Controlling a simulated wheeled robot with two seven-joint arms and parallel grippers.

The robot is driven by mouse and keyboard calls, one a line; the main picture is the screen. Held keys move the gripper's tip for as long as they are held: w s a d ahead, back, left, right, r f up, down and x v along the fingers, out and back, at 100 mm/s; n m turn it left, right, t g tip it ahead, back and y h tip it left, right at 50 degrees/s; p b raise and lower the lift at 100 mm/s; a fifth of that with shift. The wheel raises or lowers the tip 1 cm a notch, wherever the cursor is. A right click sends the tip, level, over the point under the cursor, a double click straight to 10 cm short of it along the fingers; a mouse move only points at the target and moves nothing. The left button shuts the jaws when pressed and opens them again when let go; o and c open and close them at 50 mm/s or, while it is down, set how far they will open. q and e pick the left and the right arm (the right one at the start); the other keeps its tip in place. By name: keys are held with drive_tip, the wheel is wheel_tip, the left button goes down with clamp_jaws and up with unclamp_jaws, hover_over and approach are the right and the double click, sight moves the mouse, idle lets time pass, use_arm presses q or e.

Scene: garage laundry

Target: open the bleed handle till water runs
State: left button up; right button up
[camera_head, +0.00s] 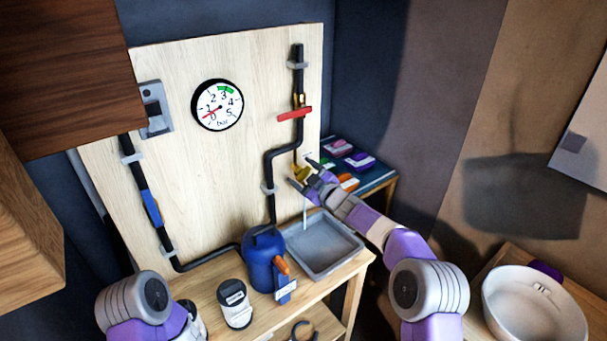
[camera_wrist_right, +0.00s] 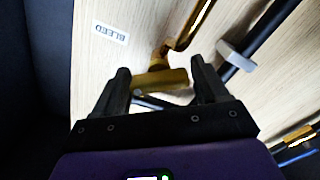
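The brass bleed handle (camera_wrist_right: 160,80) lies crosswise between the fingers of my right gripper (camera_wrist_right: 160,78) in the wrist view. These fingers stand wide apart, close to the handle's two ends; I cannot tell whether they touch it. In the head view the brass bleed fitting (camera_head: 300,172) is on the board, with my right gripper (camera_head: 303,172) in front of it. A thin pale line like a water stream (camera_head: 305,214) drops below it towards the grey basin (camera_head: 322,262). My left arm shows at the lower left; its gripper does not show clearly.
The board carries a gauge (camera_head: 217,105), a red handle (camera_head: 295,114) and a blue handle (camera_head: 151,207). A blue container (camera_head: 264,262) and a labelled jar (camera_head: 234,303) stand left of the basin. A wooden cabinet (camera_head: 70,70) overhangs the upper left.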

drive_tip(key=c, duration=0.8)
drive_tip(key=shift+n+b, duration=0.35)
drive_tip(key=shift+n, duration=0.35)
drive_tip(key=o, duration=1.1)
drive_tip(key=shift+v, duration=3.85)
